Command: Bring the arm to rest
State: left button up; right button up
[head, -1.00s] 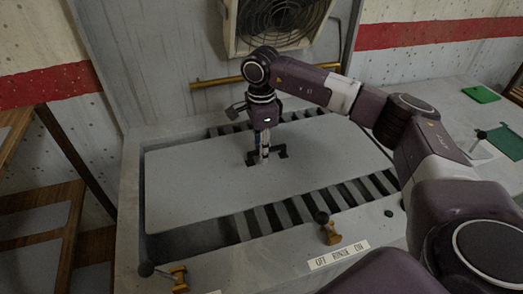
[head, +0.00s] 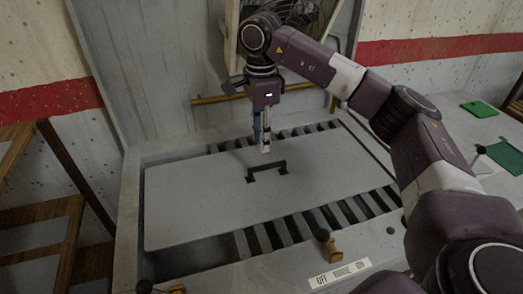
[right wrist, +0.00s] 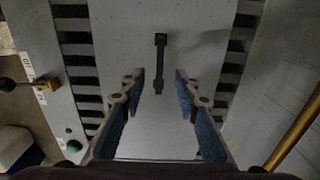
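My right gripper (head: 264,146) hangs from the right arm, pointing down above the pale panel (head: 200,200), just behind the black handle (head: 267,170). In the right wrist view the gripper (right wrist: 159,85) is open, with its blue-padded fingers apart and nothing between them. The handle (right wrist: 160,62) shows beyond the fingertips, upright in the picture and clear of both fingers. The panel lies flat across the slatted rack. My left gripper does not show in the head view.
Dark slatted rails (head: 300,225) run along the panel's front and back. A fan (head: 290,20) and brass bar (head: 225,97) are behind. Wooden shelves (head: 35,215) stand at left.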

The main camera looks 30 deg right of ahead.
jog(key=shift+r, duration=0.55)
